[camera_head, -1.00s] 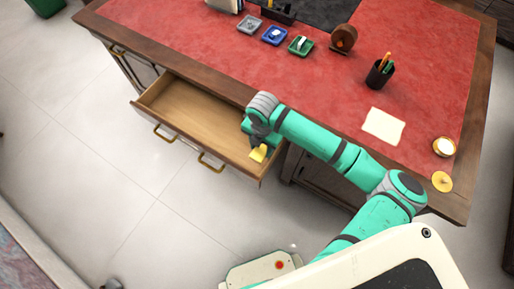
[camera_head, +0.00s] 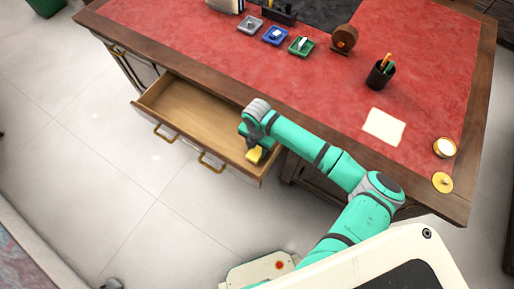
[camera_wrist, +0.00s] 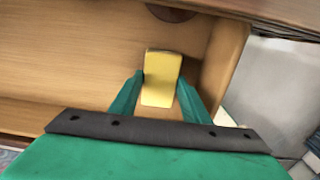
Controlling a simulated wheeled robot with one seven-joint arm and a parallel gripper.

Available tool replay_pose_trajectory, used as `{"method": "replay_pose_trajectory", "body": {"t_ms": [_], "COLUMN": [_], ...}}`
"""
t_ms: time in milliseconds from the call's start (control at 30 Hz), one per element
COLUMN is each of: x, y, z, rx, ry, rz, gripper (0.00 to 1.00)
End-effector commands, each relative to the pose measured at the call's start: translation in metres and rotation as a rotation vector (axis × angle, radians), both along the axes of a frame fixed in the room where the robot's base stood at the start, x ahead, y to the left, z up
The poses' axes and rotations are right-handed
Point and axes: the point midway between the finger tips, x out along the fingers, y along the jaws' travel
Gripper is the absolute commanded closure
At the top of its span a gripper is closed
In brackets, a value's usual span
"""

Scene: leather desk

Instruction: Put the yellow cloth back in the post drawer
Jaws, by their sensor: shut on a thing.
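The yellow cloth (camera_wrist: 161,75) is a small folded block held between my fingertips. It also shows in the head view (camera_head: 255,155), at the right end of the open drawer. My gripper (camera_wrist: 158,92) is shut on it, pointing down over the drawer. The drawer (camera_head: 190,103) is pulled out from the desk's front and its wooden floor looks bare. In the wrist view the drawer floor (camera_wrist: 65,60) lies behind the cloth, with the right side wall near it. I cannot tell whether the cloth touches the floor.
The red leather desk top (camera_head: 240,65) holds small grey, blue and green trays (camera_head: 301,46), a pen cup (camera_head: 380,75), a paper sheet (camera_head: 384,126) and a round gold-rimmed tin (camera_head: 444,147). The left and middle of the drawer are free.

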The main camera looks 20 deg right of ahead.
Motion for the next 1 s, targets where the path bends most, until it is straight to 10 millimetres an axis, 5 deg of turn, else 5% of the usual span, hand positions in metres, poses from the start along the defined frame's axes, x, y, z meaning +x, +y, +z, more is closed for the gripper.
{"method": "replay_pose_trajectory", "body": {"t_ms": [67,100,167,567,1000], "x": [0.0,0.0,0.0,0.0,0.001], "y": [0.0,0.0,0.0,-0.001,0.0], "z": [-0.002,-0.002,-0.002,0.006,0.086], "rx": [0.0,0.0,0.0,-0.001,-0.002], "ry": [0.0,0.0,0.0,-0.001,-0.001], "rz": [0.0,0.0,0.0,0.0,0.005], "gripper": [0.79,0.48,0.39,0.39,0.39]}}
